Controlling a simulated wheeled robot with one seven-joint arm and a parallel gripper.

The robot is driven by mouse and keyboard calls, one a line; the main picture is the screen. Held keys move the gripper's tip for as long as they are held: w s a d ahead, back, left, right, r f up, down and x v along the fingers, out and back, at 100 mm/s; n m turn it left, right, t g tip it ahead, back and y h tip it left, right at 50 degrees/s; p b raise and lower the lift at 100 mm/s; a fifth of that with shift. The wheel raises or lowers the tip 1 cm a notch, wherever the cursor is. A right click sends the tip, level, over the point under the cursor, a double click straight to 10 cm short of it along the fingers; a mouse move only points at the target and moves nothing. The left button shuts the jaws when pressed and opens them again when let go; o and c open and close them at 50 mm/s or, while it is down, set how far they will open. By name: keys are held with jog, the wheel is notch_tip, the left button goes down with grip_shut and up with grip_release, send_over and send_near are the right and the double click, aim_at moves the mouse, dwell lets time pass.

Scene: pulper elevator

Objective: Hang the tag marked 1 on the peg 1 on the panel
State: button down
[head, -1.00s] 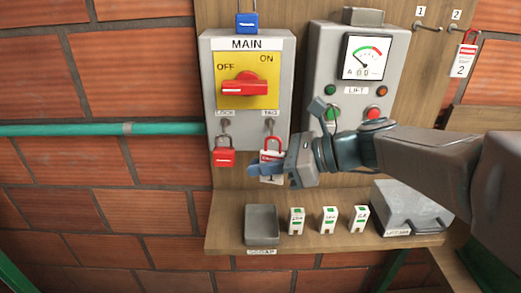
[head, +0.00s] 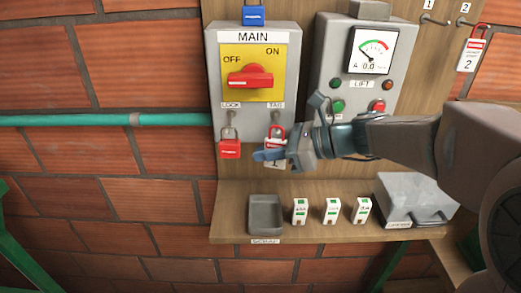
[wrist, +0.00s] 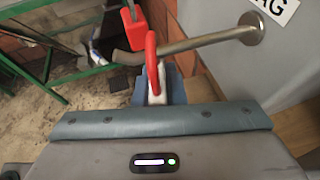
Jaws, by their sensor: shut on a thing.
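The tag marked 1 (head: 275,163) is white with a red loop and sits below the TAG hook (head: 277,117) of the MAIN box. My gripper (head: 272,155) is shut on it and hides part of its face. In the wrist view my gripper (wrist: 158,97) pinches the white part of the tag (wrist: 157,99), with the red loop standing up at the metal TAG hook (wrist: 195,43). I cannot tell whether the loop is still around the hook. Peg 1 (head: 434,20) is bare at the panel's upper right, under the label 1.
A red padlock (head: 229,148) hangs left of the tag. The tag marked 2 (head: 469,55) hangs on peg 2 (head: 472,24). The LIFT box (head: 354,75) stands between the tag and peg 1. A shelf (head: 345,236) below holds a scrap tray (head: 265,214), several small white blocks and a grey case (head: 415,197).

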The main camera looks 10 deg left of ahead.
jog(key=c, duration=1.5)
grip_release()
